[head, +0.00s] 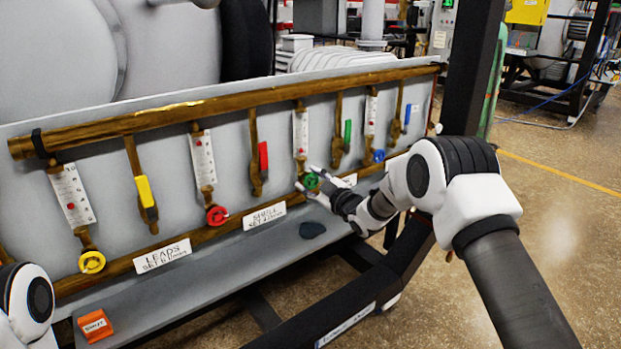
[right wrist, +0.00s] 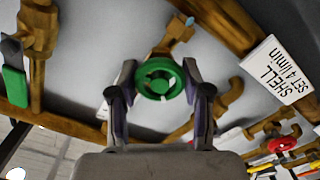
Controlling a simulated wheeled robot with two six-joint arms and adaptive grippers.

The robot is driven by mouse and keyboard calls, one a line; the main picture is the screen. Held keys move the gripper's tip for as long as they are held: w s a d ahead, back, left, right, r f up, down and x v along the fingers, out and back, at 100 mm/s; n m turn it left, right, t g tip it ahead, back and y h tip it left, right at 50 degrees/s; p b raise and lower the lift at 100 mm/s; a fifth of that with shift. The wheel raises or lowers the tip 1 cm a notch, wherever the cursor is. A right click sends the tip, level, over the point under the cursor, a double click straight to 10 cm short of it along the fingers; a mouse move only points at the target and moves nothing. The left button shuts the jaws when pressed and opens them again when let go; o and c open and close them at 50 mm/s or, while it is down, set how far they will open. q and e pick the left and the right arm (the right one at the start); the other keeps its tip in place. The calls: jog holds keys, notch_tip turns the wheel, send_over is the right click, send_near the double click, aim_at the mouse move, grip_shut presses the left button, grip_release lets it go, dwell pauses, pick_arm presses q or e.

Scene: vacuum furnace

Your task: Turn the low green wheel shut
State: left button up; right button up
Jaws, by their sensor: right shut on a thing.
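The low green wheel (head: 310,181) sits at the lower end of a white flow gauge (head: 300,133) on the grey panel. In the right wrist view the green wheel (right wrist: 160,79) shows face on, between the two fingers of my right gripper (right wrist: 160,88). In the head view my right gripper (head: 314,182) reaches the wheel from the right, one finger on each side of it. It is shut on the wheel's rim. My left gripper is out of view; only part of my left arm shows at the lower left.
Yellow (head: 92,262), red (head: 216,215) and blue (head: 379,155) wheels sit along the same lower pipe. Yellow, red and green lever handles hang between the gauges. A dark lump (head: 312,229) and an orange block (head: 95,326) lie on the ledge below. A black post (head: 471,70) stands at right.

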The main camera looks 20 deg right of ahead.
jog(key=m+p, duration=0.1)
jog(key=m, duration=0.3)
jog(key=shift+r+m, duration=0.15)
jog(key=shift+m, duration=0.15)
jog(key=m+p, duration=0.1)
jog(key=m, duration=0.3)
jog(key=shift+d, duration=0.1)
jog(key=shift+m, duration=0.3)
jog(key=o, duration=1.2)
jog(key=shift+w, duration=0.1)
jog(key=v, duration=1.2)
